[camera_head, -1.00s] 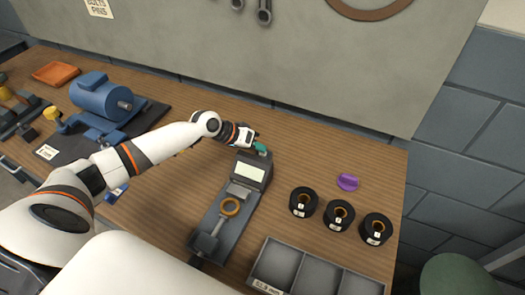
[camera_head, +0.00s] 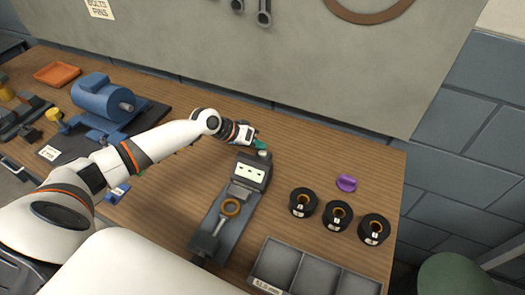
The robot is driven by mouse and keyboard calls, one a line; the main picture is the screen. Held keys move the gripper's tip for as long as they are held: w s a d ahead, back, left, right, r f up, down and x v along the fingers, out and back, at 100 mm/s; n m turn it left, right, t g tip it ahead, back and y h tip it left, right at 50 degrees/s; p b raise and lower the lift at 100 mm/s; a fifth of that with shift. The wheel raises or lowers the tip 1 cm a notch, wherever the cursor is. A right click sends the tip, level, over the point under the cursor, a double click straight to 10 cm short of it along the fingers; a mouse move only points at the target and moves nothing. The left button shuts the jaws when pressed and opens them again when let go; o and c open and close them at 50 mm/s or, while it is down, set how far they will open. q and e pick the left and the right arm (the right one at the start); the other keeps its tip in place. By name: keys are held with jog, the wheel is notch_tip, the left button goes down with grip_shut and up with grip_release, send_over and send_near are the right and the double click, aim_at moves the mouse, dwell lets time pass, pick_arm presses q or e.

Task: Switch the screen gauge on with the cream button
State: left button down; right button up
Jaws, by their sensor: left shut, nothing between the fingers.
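The screen gauge (camera_head: 252,172) is a dark grey box at the far end of a grey fixture on the bench. Its screen is lit white and shows several small dark marks. The cream button (camera_head: 263,153) shows as a small pale spot on top of the box, partly hidden by my gripper. My left gripper (camera_head: 261,145) is shut and empty, its teal fingertips right at the button. I cannot tell whether they touch it. My right gripper is not in view.
Several black ring-shaped parts (camera_head: 303,202) and a purple piece (camera_head: 346,183) are to the right. A grey divided tray (camera_head: 312,272) is at the front. A blue motor (camera_head: 102,98) stands at the left.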

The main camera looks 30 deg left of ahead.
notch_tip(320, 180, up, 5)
jog(key=p, duration=0.5)
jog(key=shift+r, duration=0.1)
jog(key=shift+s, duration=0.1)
dwell(0.3)
